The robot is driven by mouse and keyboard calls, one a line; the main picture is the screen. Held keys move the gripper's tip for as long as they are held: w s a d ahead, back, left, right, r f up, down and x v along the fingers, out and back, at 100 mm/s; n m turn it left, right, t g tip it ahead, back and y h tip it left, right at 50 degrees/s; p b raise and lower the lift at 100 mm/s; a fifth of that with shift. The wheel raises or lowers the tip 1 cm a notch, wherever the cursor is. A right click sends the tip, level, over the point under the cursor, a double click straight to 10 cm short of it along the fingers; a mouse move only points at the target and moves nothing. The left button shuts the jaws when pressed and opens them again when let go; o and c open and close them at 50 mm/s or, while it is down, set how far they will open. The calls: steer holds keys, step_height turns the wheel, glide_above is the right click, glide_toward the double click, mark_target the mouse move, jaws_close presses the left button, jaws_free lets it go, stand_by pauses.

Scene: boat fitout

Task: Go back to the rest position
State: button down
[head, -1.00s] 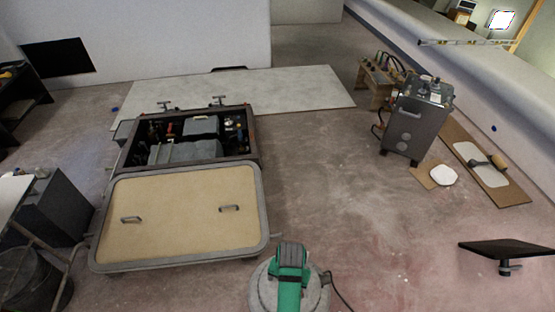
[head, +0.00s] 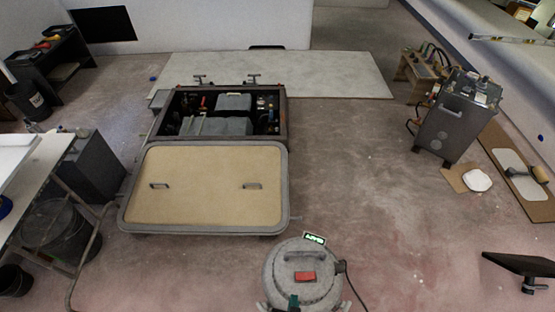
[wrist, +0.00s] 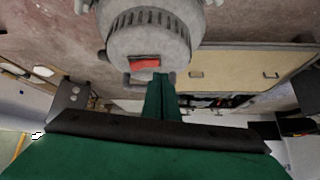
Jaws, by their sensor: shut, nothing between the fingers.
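My gripper shows in the wrist view (wrist: 162,88) as green fingers closed together, with nothing between them. In the head view only a small green tip of my gripper (head: 293,302) shows at the bottom edge. A round grey canister machine (head: 305,272) with a red switch and a top handle stands on the floor just beyond it. The same canister (wrist: 150,42) fills the top of the wrist view, beyond the fingertips. I cannot tell how large the gap between fingers and canister is.
An open hatch box (head: 222,112) with a tan lid (head: 208,185) lies ahead. A grey power unit (head: 455,115) and a black plate on a stand (head: 522,264) are at right. A white table (head: 50,170) and buckets are at left. The floor between is clear.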

steer(key=s+a+r+t, duration=0.1)
steer(key=s+r+t, duration=0.1)
steer(key=r, duration=0.6)
steer(key=s+a+r+n+t, duration=0.1)
steer(key=s+a+r+t, duration=0.1)
steer(key=s+r, duration=0.3)
steer(key=s+a+r+n+t+y, duration=0.1)
steer(key=s+a+r+t, duration=0.1)
steer(key=r, duration=0.9)
steer(key=shift+s+a+t, duration=0.2)
steer(key=shift+s+t, duration=0.5)
steer(key=shift+s, duration=0.55)
